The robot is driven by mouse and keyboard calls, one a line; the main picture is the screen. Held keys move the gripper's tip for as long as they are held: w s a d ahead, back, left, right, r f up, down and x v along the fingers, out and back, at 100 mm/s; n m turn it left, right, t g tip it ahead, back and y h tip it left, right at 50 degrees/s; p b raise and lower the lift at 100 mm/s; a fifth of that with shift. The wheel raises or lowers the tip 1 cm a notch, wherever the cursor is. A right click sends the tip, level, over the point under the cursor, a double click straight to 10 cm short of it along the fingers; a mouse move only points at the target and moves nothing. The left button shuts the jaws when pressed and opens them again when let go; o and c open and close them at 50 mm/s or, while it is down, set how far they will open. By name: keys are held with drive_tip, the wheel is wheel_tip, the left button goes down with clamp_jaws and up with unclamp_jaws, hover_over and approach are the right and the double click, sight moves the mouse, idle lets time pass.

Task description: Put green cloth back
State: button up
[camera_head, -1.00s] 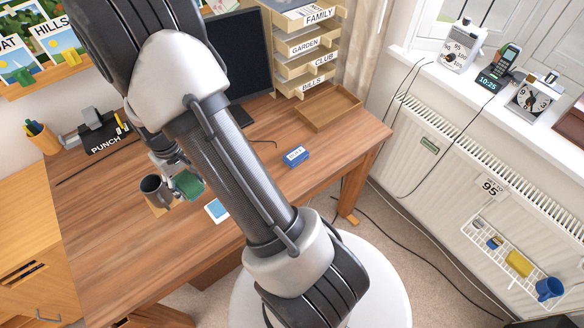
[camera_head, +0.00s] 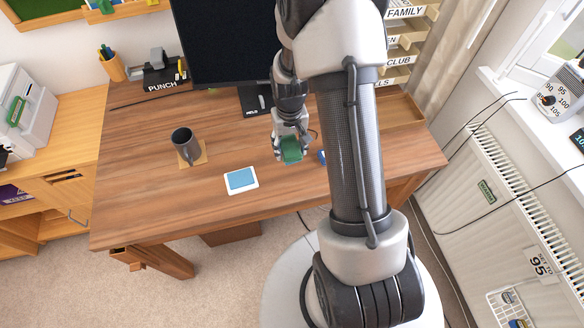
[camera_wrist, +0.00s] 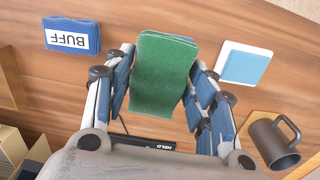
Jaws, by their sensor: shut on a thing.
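The green cloth (camera_head: 291,150) is held in my gripper (camera_head: 292,155), above the desk right of the mug. In the wrist view the cloth (camera_wrist: 165,75) hangs folded between the two fingers (camera_wrist: 162,95), which are shut on it. A folded blue cloth labelled BUFF (camera_wrist: 72,35) lies on the desk to the left in the wrist view. In the head view that blue cloth (camera_head: 322,157) is mostly hidden by my arm.
A white-and-blue flat pad (camera_head: 241,180) lies near the desk's front. A dark plate marked HELD (camera_head: 252,112) lies by the monitor (camera_head: 222,45). The radiator (camera_head: 475,170) is at right. The left desktop (camera_head: 130,190) is clear.

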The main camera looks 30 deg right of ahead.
sight(291, 171)
wheel_tip(291, 171, down, 11)
drive_tip(key=b, duration=0.3)
drive_tip(key=shift+f, duration=0.1)
drive_tip(key=o, duration=1)
